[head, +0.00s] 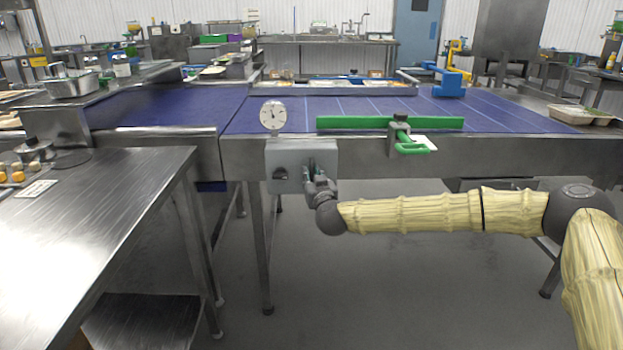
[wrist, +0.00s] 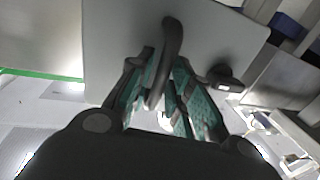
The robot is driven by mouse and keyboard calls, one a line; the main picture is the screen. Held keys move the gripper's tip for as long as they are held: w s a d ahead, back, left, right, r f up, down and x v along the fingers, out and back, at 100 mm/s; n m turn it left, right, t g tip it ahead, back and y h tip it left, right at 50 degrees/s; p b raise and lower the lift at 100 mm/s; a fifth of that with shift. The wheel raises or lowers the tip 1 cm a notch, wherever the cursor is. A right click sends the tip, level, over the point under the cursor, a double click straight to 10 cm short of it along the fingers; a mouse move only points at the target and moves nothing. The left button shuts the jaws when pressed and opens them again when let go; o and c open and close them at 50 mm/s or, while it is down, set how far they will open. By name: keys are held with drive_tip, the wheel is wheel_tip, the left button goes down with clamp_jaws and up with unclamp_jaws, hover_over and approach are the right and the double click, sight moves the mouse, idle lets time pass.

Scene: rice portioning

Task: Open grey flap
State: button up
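The grey flap is the flat front of a grey box (head: 287,154) on the side of the conveyor table, below a round dial gauge. In the wrist view the grey panel (wrist: 118,28) fills the upper middle. A dark curved handle (wrist: 170,45) stands out from it. My gripper (head: 318,180) is at the right part of the box front. In the wrist view my gripper's two green-padded fingers (wrist: 165,72) lie on either side of the handle, close to it. Whether they press on it cannot be told. The flap looks flat against the box.
A dark knob (head: 280,173) sits on the box left of my gripper. The dial gauge (head: 273,115) stands above. A green bar with a green clamp handle (head: 411,148) is on the blue conveyor (head: 360,107) to the right. A steel table (head: 95,200) stands at the left.

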drive_tip(key=shift+w, duration=0.25)
clamp_jaws()
